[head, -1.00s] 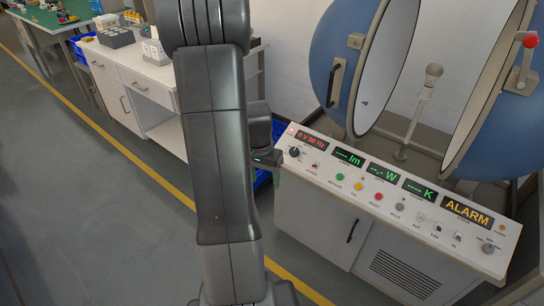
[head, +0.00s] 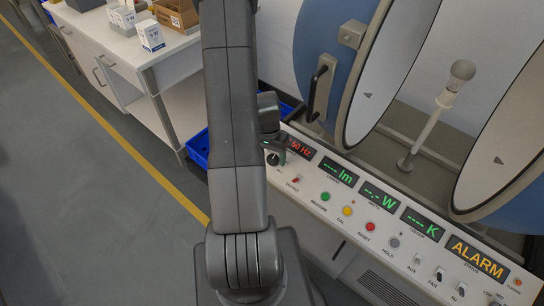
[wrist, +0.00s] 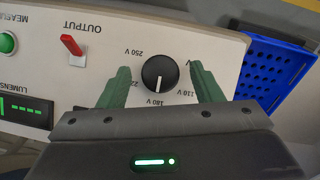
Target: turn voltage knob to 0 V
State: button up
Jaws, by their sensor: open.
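The voltage knob (wrist: 160,74) is a round black dial with a white pointer line, on the white sloped console panel (wrist: 205,45). In the wrist view its line points toward the 180 V label, and 250 V, 110 V and a partly hidden label ring it. My gripper (wrist: 160,82) is open, with one green finger on each side of the knob and a visible gap on both sides. In the head view the knob (head: 273,159) shows just right of my arm, close to my gripper (head: 276,146).
A red OUTPUT switch (wrist: 72,46) and a green button (wrist: 7,43) sit beside the knob. A blue crate (wrist: 275,70) stands past the panel's edge. The open sphere (head: 340,70) with a bulb (head: 462,70) stands behind the console. An ALARM display (head: 478,257) is lit.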

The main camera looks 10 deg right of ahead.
jog(key=shift+f, duration=0.35)
jog(key=shift+s, duration=0.1)
jog(key=c, duration=1)
